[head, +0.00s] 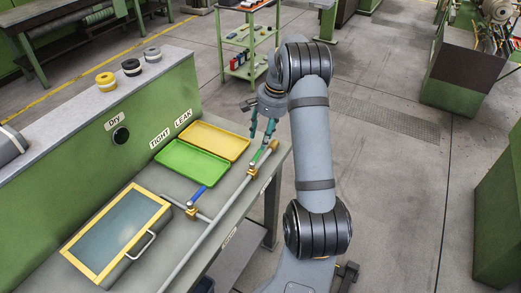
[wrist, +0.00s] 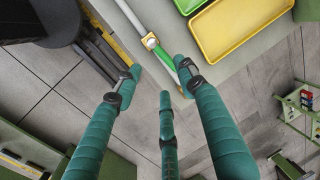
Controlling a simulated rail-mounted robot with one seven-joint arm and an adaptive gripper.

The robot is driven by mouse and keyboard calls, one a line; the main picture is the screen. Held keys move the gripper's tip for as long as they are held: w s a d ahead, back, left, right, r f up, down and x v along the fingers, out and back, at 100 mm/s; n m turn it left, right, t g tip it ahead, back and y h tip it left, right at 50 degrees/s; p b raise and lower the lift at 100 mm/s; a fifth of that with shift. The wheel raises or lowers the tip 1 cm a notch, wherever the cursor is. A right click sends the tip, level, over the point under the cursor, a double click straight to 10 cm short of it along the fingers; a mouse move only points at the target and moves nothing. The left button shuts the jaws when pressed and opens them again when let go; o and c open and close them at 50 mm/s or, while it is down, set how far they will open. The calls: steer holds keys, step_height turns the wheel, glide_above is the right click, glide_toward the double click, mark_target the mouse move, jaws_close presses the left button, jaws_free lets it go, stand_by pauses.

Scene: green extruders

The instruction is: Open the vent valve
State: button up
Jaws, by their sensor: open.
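A valve with a brass body and green lever (head: 257,156) sits near the far end of the grey pipe along the bench's front edge. In the wrist view its green lever (wrist: 166,60) runs roughly in line with the pipe, from the brass body (wrist: 150,42). A second valve with a blue lever (head: 199,192) sits nearer, by the framed tank. I cannot read which one is the vent. My gripper (head: 262,128) is open and empty, above the green-lever valve. In the wrist view its teal fingers (wrist: 157,80) are spread, one fingertip close to the lever's end; contact cannot be told.
A green tray (head: 190,163) and a yellow tray (head: 218,140) lie behind the pipe. A yellow-framed tank (head: 118,232) stands at the near left. Tape rolls (head: 106,81) sit on the ledge. A green trolley (head: 246,45) stands beyond the bench; floor right of my arm is open.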

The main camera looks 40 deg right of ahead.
mark_target(258, 157)
steer(key=f, duration=0.3)
steer(key=w+f+p, duration=0.1)
steer(key=f, duration=0.2)
steer(key=w+f+p, duration=0.1)
steer(key=f, duration=0.3)
steer(key=shift+a, duration=0.15)
steer(key=c, duration=0.3)
jaws_close()
steer(key=shift+s, duration=0.1)
